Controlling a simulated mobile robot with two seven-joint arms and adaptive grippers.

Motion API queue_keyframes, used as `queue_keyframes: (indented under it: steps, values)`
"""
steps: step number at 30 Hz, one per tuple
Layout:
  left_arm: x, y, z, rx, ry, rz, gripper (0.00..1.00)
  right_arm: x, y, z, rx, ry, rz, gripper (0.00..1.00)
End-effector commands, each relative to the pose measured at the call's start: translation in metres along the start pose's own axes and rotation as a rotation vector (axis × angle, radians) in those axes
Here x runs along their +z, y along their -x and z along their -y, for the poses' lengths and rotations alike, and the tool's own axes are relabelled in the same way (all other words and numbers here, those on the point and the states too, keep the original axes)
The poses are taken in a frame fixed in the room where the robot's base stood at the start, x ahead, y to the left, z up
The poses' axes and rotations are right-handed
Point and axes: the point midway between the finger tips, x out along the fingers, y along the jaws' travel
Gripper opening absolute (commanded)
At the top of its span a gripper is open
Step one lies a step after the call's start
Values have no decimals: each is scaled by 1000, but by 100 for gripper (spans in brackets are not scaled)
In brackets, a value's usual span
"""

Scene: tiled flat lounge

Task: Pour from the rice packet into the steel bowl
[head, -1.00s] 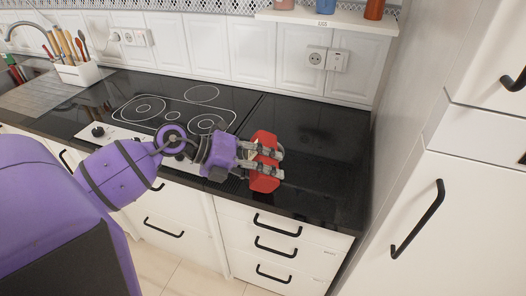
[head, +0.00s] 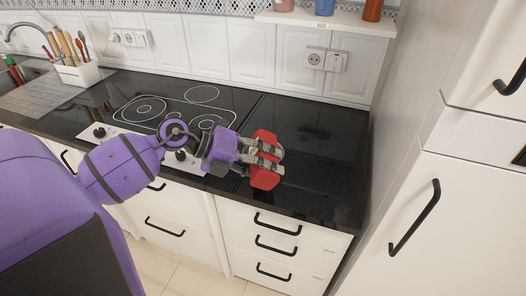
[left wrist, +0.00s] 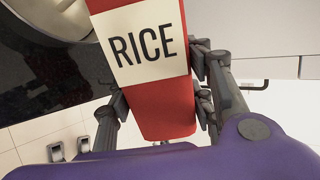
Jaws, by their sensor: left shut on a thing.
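The rice packet (head: 265,179) is a red block with a cream label. The label reads RICE in the left wrist view (left wrist: 150,45). My left gripper (head: 268,155) is shut on the packet, with fingers on both sides of it, above the front of the dark counter. A rounded, pale grey-cream rim (left wrist: 50,20) shows at the top left of the left wrist view, beside the packet. It may be the steel bowl, but most of it is cut off. The head view shows no clear bowl; my gripper and the packet may hide it. My right gripper is not in view.
The black counter (head: 320,150) is clear right of the packet. A hob (head: 185,105) lies to the left, with a utensil holder (head: 78,74) and sink beyond. A tall white cabinet (head: 440,200) bounds the right side. A shelf (head: 330,22) hangs above the back.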

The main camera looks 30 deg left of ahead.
Motion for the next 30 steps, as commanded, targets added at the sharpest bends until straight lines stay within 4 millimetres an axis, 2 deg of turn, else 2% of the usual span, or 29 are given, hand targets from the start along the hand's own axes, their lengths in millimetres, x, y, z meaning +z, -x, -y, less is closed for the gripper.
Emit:
queue_keyframes:
  steps: [30]
  values:
    - [3, 4, 7, -1, 68, -39, 12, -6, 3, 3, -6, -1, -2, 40]
